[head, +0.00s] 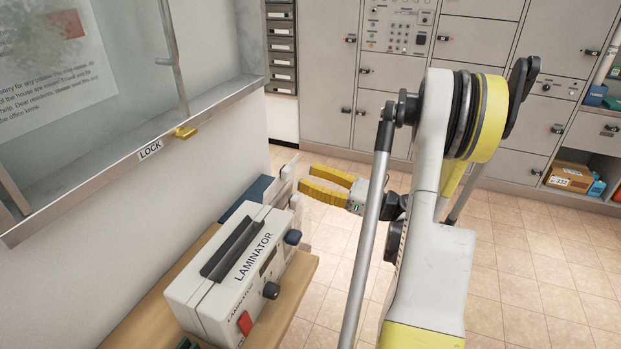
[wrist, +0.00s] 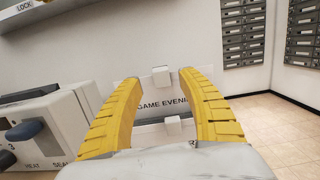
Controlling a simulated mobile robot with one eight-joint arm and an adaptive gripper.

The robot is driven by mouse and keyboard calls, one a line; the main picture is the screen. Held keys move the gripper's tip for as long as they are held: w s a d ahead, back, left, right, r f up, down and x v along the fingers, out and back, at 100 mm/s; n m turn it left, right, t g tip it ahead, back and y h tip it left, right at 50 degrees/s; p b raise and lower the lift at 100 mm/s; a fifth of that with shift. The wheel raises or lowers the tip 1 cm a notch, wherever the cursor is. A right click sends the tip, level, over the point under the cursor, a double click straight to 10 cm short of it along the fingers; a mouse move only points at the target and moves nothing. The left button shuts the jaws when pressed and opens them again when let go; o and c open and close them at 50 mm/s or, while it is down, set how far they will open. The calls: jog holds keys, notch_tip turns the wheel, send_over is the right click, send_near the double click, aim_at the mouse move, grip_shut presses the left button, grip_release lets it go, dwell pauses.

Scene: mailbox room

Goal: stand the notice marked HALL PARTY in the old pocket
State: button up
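My gripper (head: 308,178) is open, its two yellow fingers apart, just right of a pale upright holder (head: 286,184) behind the laminator. In the wrist view my gripper (wrist: 160,80) frames a white notice (wrist: 148,100) whose visible letters read GAME EVEN, the rest hidden by the right finger. A pale tab (wrist: 161,76) stands at the notice's top edge and another tab (wrist: 172,125) shows lower down. I see nothing held between the fingers. I cannot read HALL PARTY in either view, and I cannot tell which pocket is the old one.
A white laminator (head: 235,265) stands on a wooden shelf (head: 300,295), close to the holder; it also shows in the wrist view (wrist: 50,115). A glass notice case with a yellow lock tab (head: 186,132) hangs above left. Grey lockers (head: 325,70) line the back. Tiled floor is open at right.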

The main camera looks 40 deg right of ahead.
jog(key=v, duration=1.2)
jog(key=shift+a+r, duration=0.1)
